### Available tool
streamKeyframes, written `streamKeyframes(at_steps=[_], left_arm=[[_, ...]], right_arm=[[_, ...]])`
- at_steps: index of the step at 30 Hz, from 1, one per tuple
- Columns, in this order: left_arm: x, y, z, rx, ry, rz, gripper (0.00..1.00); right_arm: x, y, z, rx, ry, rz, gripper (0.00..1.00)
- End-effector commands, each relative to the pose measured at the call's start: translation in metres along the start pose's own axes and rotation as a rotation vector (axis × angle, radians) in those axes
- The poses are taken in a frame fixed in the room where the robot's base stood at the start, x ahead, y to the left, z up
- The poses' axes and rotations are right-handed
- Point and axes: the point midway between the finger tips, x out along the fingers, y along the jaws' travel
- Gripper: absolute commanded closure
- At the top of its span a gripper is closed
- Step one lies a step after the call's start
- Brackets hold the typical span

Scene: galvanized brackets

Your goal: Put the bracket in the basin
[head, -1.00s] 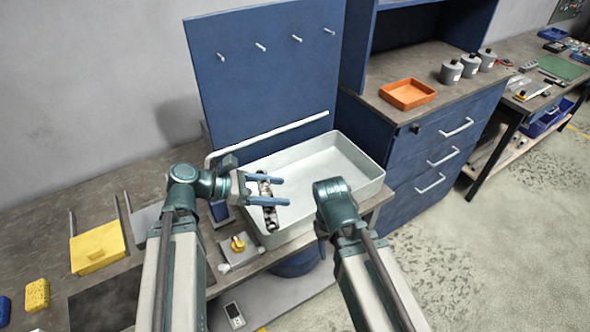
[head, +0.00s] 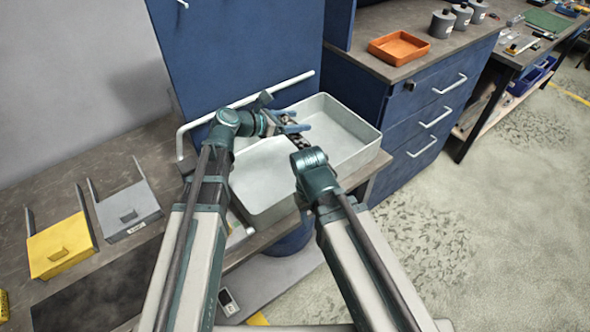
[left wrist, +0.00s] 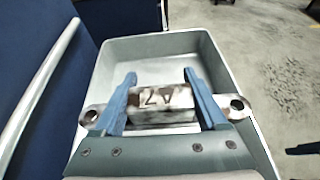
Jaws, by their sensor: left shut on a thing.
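My left gripper (head: 299,122) is shut on the bracket (head: 297,142). In the left wrist view the bracket (left wrist: 160,103) is a worn grey metal block between the blue fingers (left wrist: 158,95). It has dark marks on its face and a holed lug at each end. The white rectangular basin (head: 262,205) lies beneath, and the bracket is held above its interior. The basin (left wrist: 216,62) also fills much of the left wrist view.
A white rail (head: 240,103) runs behind the basin along the blue panel (head: 240,45). An orange tray (head: 399,47) sits on the blue cabinet at right.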

Motion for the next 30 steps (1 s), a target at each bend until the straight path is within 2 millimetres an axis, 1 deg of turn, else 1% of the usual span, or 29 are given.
streamKeyframes(at_steps=[1,4,8,11,14,24,27,30], left_arm=[[0.016,0.003,-0.003,-0.004,-0.005,0.011,1.00],[0.027,0.005,-0.001,-0.010,-0.010,0.029,1.00],[0.030,0.005,0.001,-0.014,-0.012,0.037,1.00],[0.031,0.005,-0.001,-0.014,-0.012,0.037,1.00],[0.034,0.005,-0.009,-0.014,-0.012,0.037,1.00],[0.053,0.005,-0.054,-0.013,-0.012,0.036,1.00],[0.055,0.005,-0.058,-0.013,-0.012,0.036,1.00],[0.054,0.005,-0.057,-0.013,-0.012,0.036,1.00]], right_arm=[[0.010,-0.001,-0.001,0.000,0.000,0.000,0.50],[0.013,-0.001,-0.001,0.000,0.000,0.000,0.50],[0.013,-0.001,-0.001,0.000,0.000,0.000,0.50],[0.015,-0.002,-0.001,0.000,0.000,0.000,0.50],[0.024,-0.002,-0.001,0.000,0.000,0.000,0.50],[0.073,-0.007,-0.004,0.000,0.000,0.000,0.50],[0.077,-0.007,-0.005,0.000,0.000,0.000,0.50],[0.075,-0.007,-0.004,0.000,0.000,0.000,0.50]])
